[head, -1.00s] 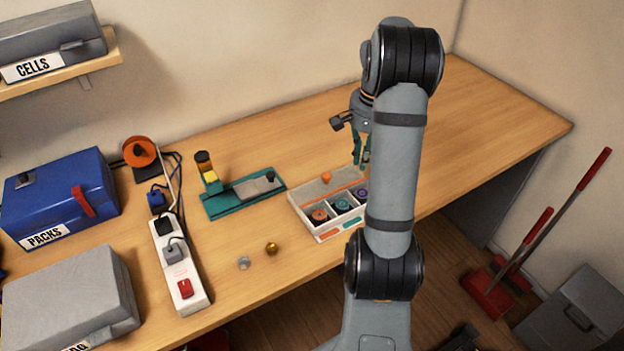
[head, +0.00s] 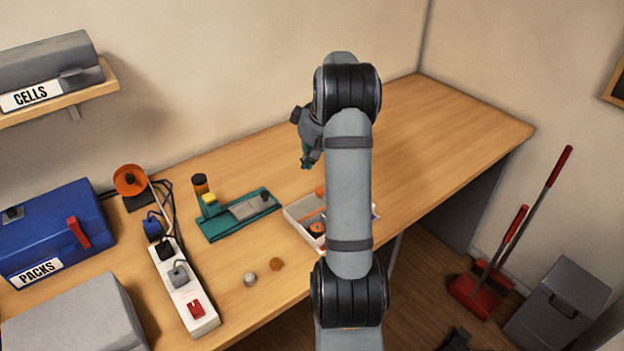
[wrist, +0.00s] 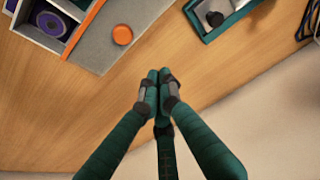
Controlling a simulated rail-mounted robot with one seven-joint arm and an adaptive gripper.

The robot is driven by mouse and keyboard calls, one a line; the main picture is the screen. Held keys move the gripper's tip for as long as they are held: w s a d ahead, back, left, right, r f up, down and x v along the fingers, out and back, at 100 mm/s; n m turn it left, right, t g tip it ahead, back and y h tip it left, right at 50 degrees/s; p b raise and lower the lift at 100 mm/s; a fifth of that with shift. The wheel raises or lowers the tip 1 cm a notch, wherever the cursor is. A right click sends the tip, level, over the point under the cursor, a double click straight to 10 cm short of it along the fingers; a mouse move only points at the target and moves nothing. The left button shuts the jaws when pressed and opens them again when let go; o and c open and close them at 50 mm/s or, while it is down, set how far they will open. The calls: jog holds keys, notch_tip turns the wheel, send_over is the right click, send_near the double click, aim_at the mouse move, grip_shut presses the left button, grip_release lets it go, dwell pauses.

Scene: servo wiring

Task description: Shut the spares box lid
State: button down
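I take the low pale compartment box on the bench (head: 292,211) to be the spares box; no label naming it is readable. In the wrist view its grey panel (wrist: 100,50), likely a sliding lid, has an orange edge and an orange round knob (wrist: 122,34). Compartments holding round spools (wrist: 52,23) lie uncovered beside the panel. In the head view my arm hides much of the box. My gripper (head: 308,162) hangs above the bench, behind and left of the knob. In the wrist view its three green fingers (wrist: 160,95) meet at the tips, with nothing seen between them.
A teal fixture (head: 238,214) lies left of the box, with a power strip (head: 185,290) beyond. Two small round pieces (head: 276,264) lie near the front edge. A blue PACKS box (head: 55,225) and a grey box (head: 75,325) stand left. The bench's right side is clear.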

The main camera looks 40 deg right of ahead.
aim_at(312, 194)
jog(key=p+x, duration=0.1)
jog(key=x, duration=0.4)
jog(key=shift+w+a+f, duration=0.1)
jog(key=shift+f, duration=0.25)
jog(key=s, duration=0.3)
jog(key=shift+s+r+p, duration=0.1)
jog(key=shift+r+p, duration=0.05)
jog(key=shift+p, duration=0.15)
jog(key=shift+s, duration=0.3)
jog(key=shift+s, duration=0.15)
